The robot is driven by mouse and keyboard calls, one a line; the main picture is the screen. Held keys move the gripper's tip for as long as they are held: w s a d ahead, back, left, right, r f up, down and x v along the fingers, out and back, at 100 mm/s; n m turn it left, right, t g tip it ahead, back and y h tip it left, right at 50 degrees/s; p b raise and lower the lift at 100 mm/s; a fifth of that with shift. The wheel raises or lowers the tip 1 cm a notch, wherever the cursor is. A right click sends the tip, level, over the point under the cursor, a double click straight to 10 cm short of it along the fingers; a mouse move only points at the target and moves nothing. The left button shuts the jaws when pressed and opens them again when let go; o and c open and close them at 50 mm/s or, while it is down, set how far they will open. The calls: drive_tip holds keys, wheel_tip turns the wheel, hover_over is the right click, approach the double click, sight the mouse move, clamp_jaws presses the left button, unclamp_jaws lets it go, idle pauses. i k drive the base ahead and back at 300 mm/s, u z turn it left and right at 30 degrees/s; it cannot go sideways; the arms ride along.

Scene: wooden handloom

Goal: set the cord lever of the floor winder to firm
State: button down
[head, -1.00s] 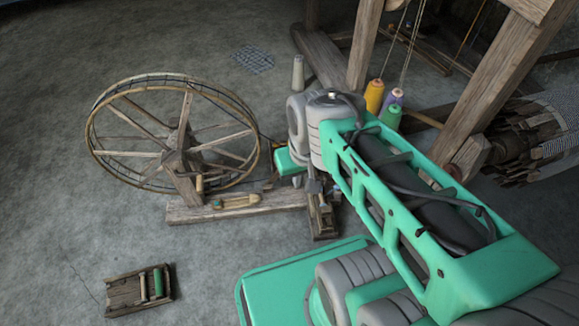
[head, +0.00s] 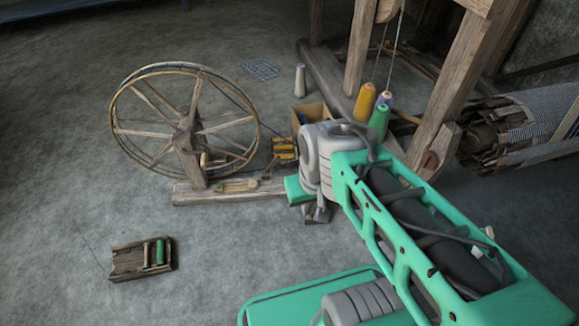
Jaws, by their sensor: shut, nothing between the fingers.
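The floor winder (head: 190,163) stands left of centre in the head view, with a large spoked wheel on a post and a long wooden base beam. Small yellow-orange parts (head: 285,150) show to the right of the wheel. I cannot make out the cord lever or its setting; my wrist covers the right end of the winder. My gripper (head: 319,213) points down by that right end, largely below my wrist. It is shut with nothing in it. I cannot tell whether it touches the winder.
A small wooden tray (head: 124,264) with a green spool lies on the floor at the lower left. Yellow, purple and green thread cones (head: 379,122) stand by the loom frame (head: 362,50) on the right. A pale cone (head: 300,79) stands behind. The left floor is open.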

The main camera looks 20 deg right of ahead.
sight(275, 161)
drive_tip(key=u, duration=0.6)
drive_tip(key=i, duration=1.05)
drive_tip(key=z, duration=0.05)
